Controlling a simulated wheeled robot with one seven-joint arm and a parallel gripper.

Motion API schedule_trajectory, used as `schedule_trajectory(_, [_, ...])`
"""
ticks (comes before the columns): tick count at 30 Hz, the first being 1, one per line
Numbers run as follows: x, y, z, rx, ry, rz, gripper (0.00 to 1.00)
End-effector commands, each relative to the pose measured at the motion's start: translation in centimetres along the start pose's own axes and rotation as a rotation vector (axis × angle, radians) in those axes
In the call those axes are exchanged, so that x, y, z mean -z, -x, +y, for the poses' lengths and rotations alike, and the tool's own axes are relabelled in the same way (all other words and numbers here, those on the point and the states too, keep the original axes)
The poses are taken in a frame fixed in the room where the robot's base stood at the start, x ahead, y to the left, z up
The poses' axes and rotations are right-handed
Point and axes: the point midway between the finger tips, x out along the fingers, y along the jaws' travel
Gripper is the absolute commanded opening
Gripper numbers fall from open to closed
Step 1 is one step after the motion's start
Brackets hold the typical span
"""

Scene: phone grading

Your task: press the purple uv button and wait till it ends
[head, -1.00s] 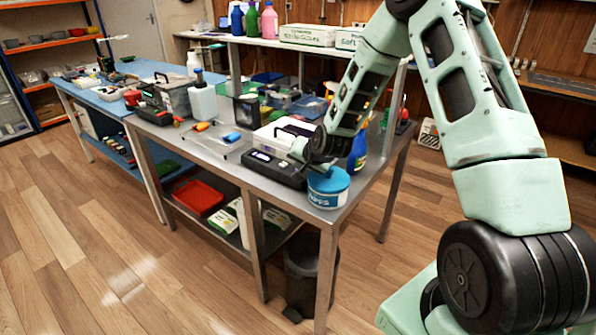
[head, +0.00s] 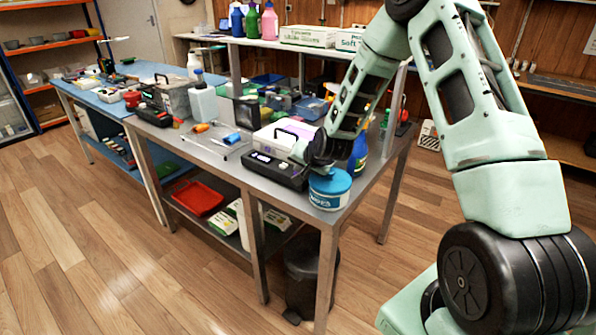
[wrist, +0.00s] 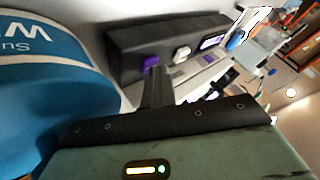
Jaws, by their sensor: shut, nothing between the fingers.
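A black control box (head: 272,170) with a small lit display stands at the front of the metal bench. In the wrist view the box (wrist: 125,40) carries a purple button (wrist: 149,62), a white button (wrist: 181,54) and a lit display (wrist: 212,41). My gripper (wrist: 155,73) is shut and empty, its fingertips right at the purple button; I cannot tell if they touch it. In the head view my wrist hides the buttons. A pale case with a dark handle (head: 284,136) stands behind the box, with a violet tint near its right end.
A blue and white wipes tub (head: 329,189) stands close beside my gripper and fills the left of the wrist view. A blue spray bottle (head: 358,155) is behind my wrist.

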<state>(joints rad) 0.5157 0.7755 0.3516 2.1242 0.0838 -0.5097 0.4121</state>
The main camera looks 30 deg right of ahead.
Motion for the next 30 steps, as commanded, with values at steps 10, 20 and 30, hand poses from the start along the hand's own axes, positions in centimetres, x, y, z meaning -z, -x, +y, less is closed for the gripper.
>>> schedule_trajectory(10, [0.8, 1.2, -0.4, -0.004, -0.002, -0.002, 0.0])
schedule_trajectory(20, [1.0, 1.4, -0.7, 0.0, 0.0, 0.001, 0.0])
schedule_trajectory(30, [2.6, 3.5, -2.4, 0.001, 0.001, 0.003, 0.0])
